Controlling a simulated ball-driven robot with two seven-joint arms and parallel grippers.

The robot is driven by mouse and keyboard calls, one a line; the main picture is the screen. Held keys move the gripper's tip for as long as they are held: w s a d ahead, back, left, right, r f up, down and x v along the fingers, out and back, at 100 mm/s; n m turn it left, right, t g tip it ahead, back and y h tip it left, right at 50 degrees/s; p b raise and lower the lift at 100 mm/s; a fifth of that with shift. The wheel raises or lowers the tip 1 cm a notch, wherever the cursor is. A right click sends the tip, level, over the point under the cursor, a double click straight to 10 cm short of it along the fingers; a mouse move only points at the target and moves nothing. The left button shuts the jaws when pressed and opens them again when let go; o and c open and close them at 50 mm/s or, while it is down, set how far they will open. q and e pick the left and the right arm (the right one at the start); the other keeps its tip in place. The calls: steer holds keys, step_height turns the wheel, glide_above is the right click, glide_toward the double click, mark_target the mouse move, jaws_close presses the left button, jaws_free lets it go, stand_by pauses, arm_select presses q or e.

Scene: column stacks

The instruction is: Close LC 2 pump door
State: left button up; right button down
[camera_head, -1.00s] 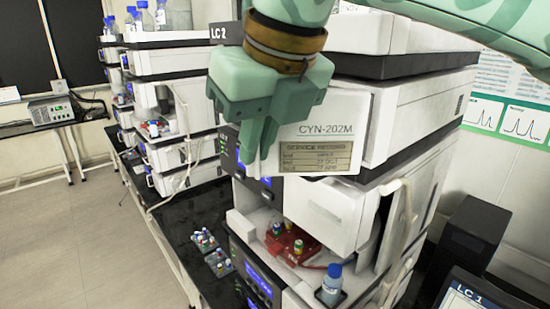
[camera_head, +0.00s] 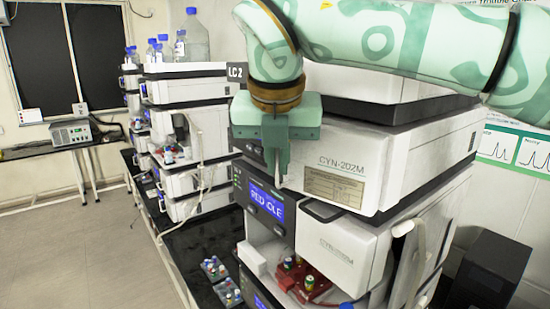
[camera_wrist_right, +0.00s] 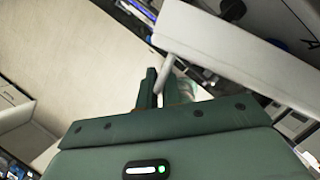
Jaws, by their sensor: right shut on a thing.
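The LC 2 label (camera_head: 237,72) is on the near stack. Its pump door (camera_head: 345,165) is a white panel marked CYN-202M with a tan service plate. My right gripper (camera_head: 277,168) points down at the door's left edge. In the right wrist view its fingers (camera_wrist_right: 162,88) are shut on a pale upright handle (camera_wrist_right: 166,70) on the white door (camera_wrist_right: 235,60). A grey area with a dark round part shows beyond the door there, so it looks ajar; how wide is hard to tell. My left gripper is not in view.
Below is another white module with a blue display (camera_head: 265,202) and a red tray (camera_head: 302,283) of vials. Small vial racks (camera_head: 215,270) stand on the black bench to the left. A second stack (camera_head: 185,110) carries bottles further back. The floor at left is clear.

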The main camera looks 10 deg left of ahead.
steer(key=shift+w+r, duration=0.1)
steer(key=shift+r, duration=0.05)
steer(key=c, duration=1.6)
jaws_free()
steer(key=p+v, duration=0.1)
steer(key=v, duration=1.5)
steer(key=shift+s+r, duration=0.1)
steer(key=shift+s, duration=0.15)
